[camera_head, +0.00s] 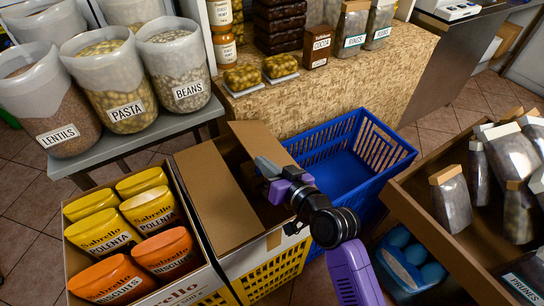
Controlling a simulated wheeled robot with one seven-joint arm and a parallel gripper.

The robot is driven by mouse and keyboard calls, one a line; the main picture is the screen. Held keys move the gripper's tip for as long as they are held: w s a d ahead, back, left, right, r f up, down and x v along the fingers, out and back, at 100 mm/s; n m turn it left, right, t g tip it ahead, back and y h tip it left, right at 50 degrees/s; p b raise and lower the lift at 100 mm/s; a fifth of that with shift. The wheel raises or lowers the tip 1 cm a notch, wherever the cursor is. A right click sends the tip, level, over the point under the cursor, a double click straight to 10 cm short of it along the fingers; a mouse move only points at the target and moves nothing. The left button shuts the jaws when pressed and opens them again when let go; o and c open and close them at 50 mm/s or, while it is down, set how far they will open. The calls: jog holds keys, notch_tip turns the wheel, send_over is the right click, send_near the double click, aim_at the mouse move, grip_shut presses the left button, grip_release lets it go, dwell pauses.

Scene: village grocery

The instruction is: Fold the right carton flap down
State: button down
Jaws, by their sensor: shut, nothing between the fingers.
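An open brown carton (217,250) stands in the middle of the view, beside the carton of bags. Its left flap (213,195) lies folded inward over the left part of the opening. The right flap (262,143) is a brown panel still raised at the back right, partly hidden by my gripper. My gripper (266,167) is shut and empty, with its grey fingertips overlapping the lower part of this flap in the picture. I cannot tell whether they touch it. The inside of the carton is dark, and its right edge is mostly hidden by my arm.
A carton (70,262) of polenta and biscuit bags stands close on the left. A blue crate (385,150) is behind on the right, a yellow crate (275,275) at the front. Bulk tubs stand on a grey table (130,142).

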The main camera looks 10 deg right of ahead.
jog(key=f+n, duration=0.1)
jog(key=a+f+n+b, duration=0.1)
jog(key=f, duration=0.1)
jog(key=shift+s+a+h, duration=0.15)
jog(key=shift+s+h, duration=0.05)
jog(key=shift+h, duration=0.2)
jog(key=shift+a+f+b, duration=0.15)
jog(key=shift+f+b, duration=0.25)
jog(key=shift+f, duration=0.3)
jog(key=shift+s+f, duration=0.1)
notch_tip(320, 180, up, 5)
jog(key=p, duration=0.4)
jog(key=v, duration=0.9)
jog(key=shift+s+f+b, duration=0.25)
jog(key=shift+s+b, duration=0.1)
jog(key=shift+s, duration=0.15)
